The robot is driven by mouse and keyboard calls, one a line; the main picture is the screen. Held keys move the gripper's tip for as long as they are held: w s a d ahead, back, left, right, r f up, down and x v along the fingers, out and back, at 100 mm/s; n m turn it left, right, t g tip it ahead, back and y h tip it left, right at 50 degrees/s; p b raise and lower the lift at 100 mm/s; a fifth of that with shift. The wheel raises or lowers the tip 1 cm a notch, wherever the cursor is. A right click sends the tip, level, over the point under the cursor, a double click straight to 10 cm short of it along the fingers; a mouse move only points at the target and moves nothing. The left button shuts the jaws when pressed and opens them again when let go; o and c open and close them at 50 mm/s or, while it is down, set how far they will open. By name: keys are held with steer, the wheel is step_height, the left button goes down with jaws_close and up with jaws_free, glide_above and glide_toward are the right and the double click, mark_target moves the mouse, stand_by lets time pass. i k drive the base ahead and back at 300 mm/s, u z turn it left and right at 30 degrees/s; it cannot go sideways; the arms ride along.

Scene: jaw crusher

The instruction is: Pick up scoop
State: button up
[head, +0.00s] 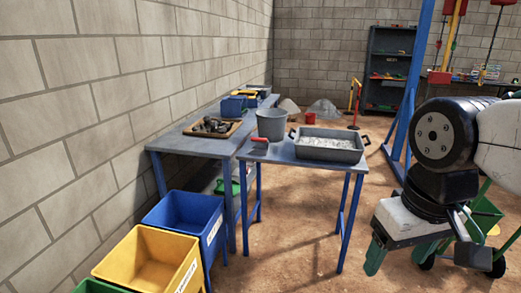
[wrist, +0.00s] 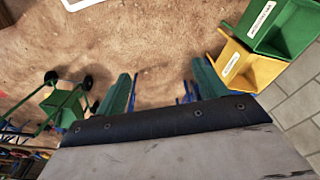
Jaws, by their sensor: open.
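A small red handle-like piece (head: 259,139) lies at the left edge of the small blue-legged table (head: 290,157), in front of the grey bucket. It may be the scoop's handle; the rest of the scoop is not clear at this size. My gripper (head: 420,250) is at the lower right of the head view, in front of the table and to its right, well apart from it. Its green fingers are spread with nothing between them. In the wrist view my gripper (wrist: 163,72) points at bare brown ground; the scoop does not show there.
A grey tray of pale gravel (head: 327,147) and a bucket (head: 271,124) stand on the small table. A bench (head: 190,143) runs along the left wall. Blue (head: 186,214) and yellow (head: 148,258) bins stand at lower left. A green cart (wrist: 62,108) is near my gripper.

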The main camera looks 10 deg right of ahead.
mark_target(259, 145)
steer(key=u, duration=0.15)
steer(key=i, duration=2.65)
steer(key=z, duration=0.35)
